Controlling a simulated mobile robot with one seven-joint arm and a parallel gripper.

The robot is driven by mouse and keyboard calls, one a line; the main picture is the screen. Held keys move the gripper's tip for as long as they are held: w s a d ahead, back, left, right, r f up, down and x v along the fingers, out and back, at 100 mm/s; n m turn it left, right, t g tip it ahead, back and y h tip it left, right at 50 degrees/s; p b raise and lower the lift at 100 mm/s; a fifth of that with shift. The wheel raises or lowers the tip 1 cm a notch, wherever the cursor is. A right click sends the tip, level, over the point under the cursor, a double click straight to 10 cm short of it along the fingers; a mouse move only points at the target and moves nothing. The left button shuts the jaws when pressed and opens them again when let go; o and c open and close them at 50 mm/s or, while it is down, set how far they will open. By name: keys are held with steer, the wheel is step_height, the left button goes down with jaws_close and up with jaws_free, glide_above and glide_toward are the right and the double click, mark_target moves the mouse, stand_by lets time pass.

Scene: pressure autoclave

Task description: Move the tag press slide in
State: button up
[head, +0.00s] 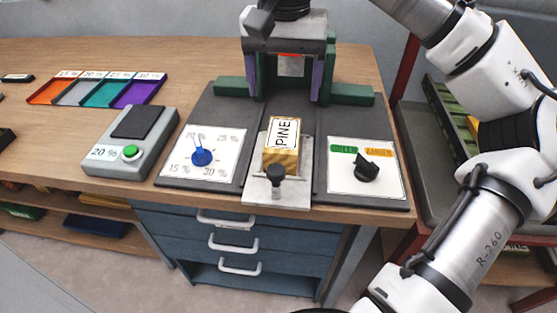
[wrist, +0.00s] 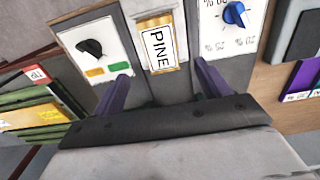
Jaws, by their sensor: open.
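The tag press slide (head: 293,195) is a light grey plate sticking out toward the front edge of the press base, with a black knob (head: 275,172) at its front. On it lies a wooden block with a white PINE tag (head: 284,132). My gripper (head: 290,98) is open, its purple fingers pointing down in front of the green press frame (head: 352,95), behind and above the block. In the wrist view my gripper (wrist: 162,70) shows its fingers apart, and the PINE tag (wrist: 160,48) lies beyond the gap between them. My gripper hides much of the press.
A blue dial (head: 202,157) is left of the slide, and a black selector knob (head: 366,171) is right. A grey device with a green button (head: 130,152) stands farther left, near coloured trays (head: 90,90). The wooden table (head: 200,62) has clear room at the back left.

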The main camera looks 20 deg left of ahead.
mark_target(276, 170)
steer(key=shift+c, duration=0.9)
steer(key=s+d+r+n, duration=0.1)
steer(key=s+r+n, duration=0.1)
steer(key=s+n, duration=0.1)
steer(key=s+r+n+p, duration=0.1)
steer(key=s+r+n, duration=0.1)
steer(key=s+n, duration=0.1)
steer(key=s+d+r+n+p, duration=0.1)
steer(key=s+n, duration=0.1)
steer(key=s, duration=0.1)
steer(key=shift+s+d+r+n, duration=0.1)
steer(key=shift+d+r+n, duration=0.2)
steer(key=shift+r+n, duration=0.1)
steer(key=c, duration=0.4)
step_height(276, 170, down, 14)
steer(key=shift+s+r+b, duration=0.1)
steer(key=shift+b, duration=0.4)
steer(key=shift+c, duration=0.2)
steer(key=shift+c, duration=0.2)
jaws_close()
